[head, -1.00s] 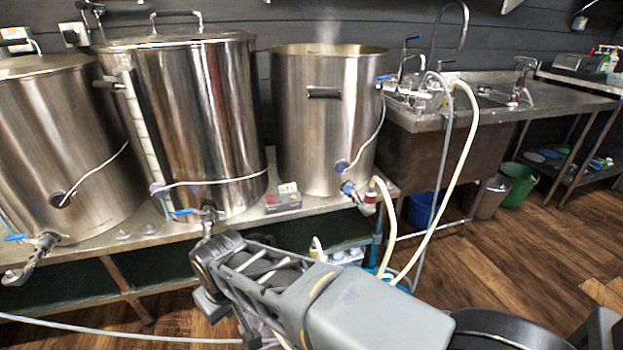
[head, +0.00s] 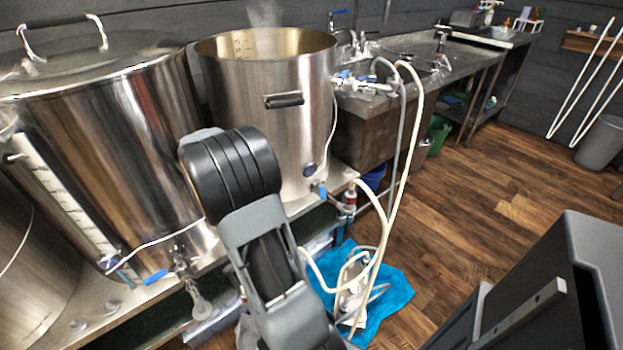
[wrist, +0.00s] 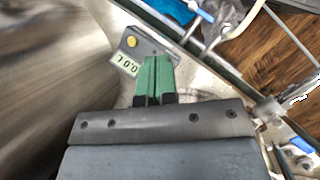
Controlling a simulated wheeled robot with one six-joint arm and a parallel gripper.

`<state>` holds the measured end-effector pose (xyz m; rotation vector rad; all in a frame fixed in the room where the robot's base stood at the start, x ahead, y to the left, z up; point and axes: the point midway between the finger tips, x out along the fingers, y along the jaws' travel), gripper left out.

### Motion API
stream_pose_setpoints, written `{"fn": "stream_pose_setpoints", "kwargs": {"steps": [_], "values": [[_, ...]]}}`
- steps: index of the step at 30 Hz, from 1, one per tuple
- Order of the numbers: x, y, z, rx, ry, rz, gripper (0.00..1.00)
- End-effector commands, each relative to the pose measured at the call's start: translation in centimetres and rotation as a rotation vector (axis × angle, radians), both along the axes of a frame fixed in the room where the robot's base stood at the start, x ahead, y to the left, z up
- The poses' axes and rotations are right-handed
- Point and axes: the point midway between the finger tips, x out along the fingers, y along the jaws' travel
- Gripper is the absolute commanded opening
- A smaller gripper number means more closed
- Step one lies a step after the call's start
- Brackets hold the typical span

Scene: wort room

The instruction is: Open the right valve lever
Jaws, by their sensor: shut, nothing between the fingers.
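The blue right valve lever (head: 320,189) is on the valve low on the right steel kettle (head: 262,110), standing steeply tilted in the head view. A blue lever (wrist: 203,13) at the top of the wrist view, by a pale hose, looks like the same one. My gripper (wrist: 156,58) shows as green fingers pressed together and empty. They are over a small control box (wrist: 138,50) with a display, short of that lever and below left of it. In the head view my arm hides the gripper.
The middle kettle's blue lever (head: 155,276) is lower left; a blue lever (wrist: 301,145) also shows at lower right in the wrist view. Pale hoses (head: 398,160) hang right of the right valve, down to a blue cloth (head: 392,292). Open wooden floor (head: 480,210) lies right.

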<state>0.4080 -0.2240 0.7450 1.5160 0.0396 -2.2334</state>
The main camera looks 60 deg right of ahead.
Motion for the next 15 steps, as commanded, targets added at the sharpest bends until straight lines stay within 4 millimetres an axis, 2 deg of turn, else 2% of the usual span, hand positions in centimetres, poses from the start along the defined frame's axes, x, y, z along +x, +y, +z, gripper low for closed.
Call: {"fn": "stream_pose_setpoints", "kwargs": {"steps": [1,6,9,15], "values": [[0.1,-2.5,0.3,-0.005,0.068,0.011,0.00],[0.0,-8.2,-0.6,-0.021,0.244,0.088,0.00],[-0.1,-10.8,-0.8,-0.022,0.333,0.137,0.00],[-0.5,-13.9,-1.3,-0.019,0.447,0.198,0.00]]}}
